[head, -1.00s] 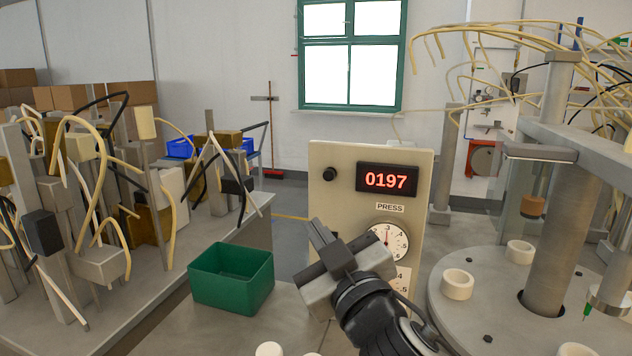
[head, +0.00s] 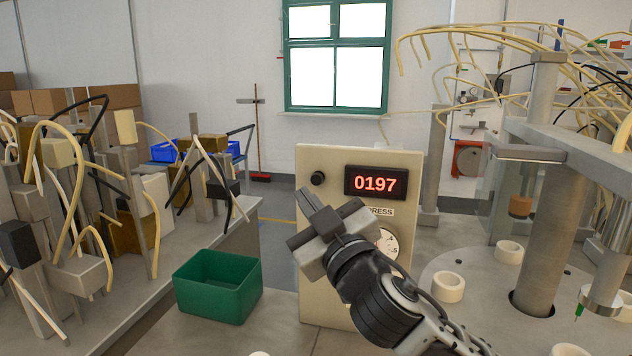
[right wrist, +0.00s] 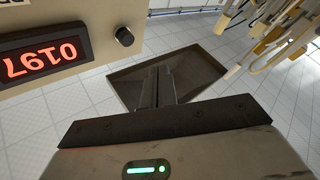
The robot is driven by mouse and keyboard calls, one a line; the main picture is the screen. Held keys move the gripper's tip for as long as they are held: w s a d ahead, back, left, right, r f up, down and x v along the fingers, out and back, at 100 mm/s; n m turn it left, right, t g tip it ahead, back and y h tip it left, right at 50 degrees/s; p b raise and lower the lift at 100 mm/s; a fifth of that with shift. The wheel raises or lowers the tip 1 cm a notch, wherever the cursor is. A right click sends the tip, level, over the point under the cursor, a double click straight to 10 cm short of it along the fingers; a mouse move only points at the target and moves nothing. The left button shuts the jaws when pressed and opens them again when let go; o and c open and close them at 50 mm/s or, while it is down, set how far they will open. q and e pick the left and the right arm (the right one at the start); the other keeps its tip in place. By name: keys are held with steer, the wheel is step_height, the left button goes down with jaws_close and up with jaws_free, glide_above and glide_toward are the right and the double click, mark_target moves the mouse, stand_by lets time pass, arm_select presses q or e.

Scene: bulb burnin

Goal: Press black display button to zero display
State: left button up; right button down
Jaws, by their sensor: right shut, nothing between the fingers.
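The black display button (head: 318,178) is a small round knob at the upper left of a beige panel (head: 325,290). It also shows in the right wrist view (right wrist: 124,37). Right of it on the panel, the red display (head: 375,183) reads 0197; it appears upside down in the right wrist view (right wrist: 38,64). My right gripper (head: 308,198) is shut and empty, in front of the panel and just below the button, with a visible gap to the button in the right wrist view. My left gripper is not in view.
A green bin (head: 217,287) stands left of the panel. A dial (head: 388,244) under a PRESS label is partly hidden by my right gripper. A round table with white ceramic rings (head: 448,286) stands at right. A bench with wired fixtures (head: 85,270) fills the left.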

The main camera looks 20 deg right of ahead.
mark_target(317, 179)
steer(key=w+d, duration=0.2)
steer(key=w, duration=0.1)
steer(key=shift+w+d, duration=0.15)
steer(key=shift+w, duration=0.1)
stand_by(0.9)
stand_by(1.0)
steer(key=shift+w+d, duration=0.25)
steer(key=shift+w, duration=0.1)
steer(key=shift+w, duration=0.1)
stand_by(0.4)
